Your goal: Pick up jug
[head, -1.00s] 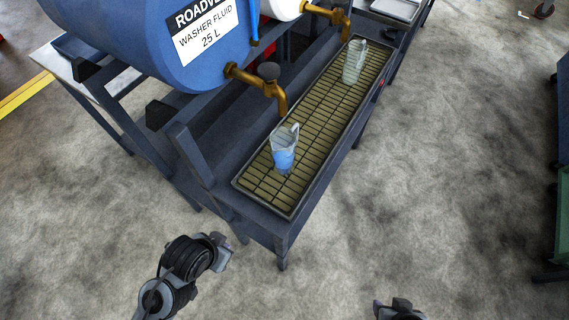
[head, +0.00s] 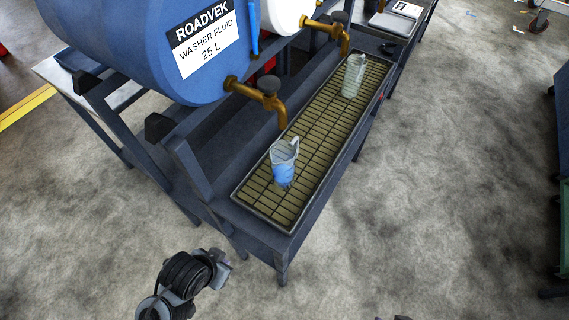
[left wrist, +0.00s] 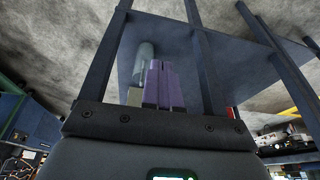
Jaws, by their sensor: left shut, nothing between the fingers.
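A clear jug (head: 284,165) with blue in its lower part stands upright on the near half of the drip tray's grating, its handle toward the right. A second clear jug (head: 353,76) stands upright farther back on the same grating. My left gripper (head: 222,259) is in front of the trolley at the lower left, well apart from both jugs. In the left wrist view its purple fingers (left wrist: 161,84) are together and empty. Only a sliver of my right arm shows at the bottom edge of the head view; its fingers are out of sight.
The long drip tray (head: 240,196) lies on the dark trolley shelf. A brass tap (head: 268,95) of the blue washer fluid drum (head: 130,50) hangs just behind the near jug. Another brass tap (head: 335,32) is near the far jug.

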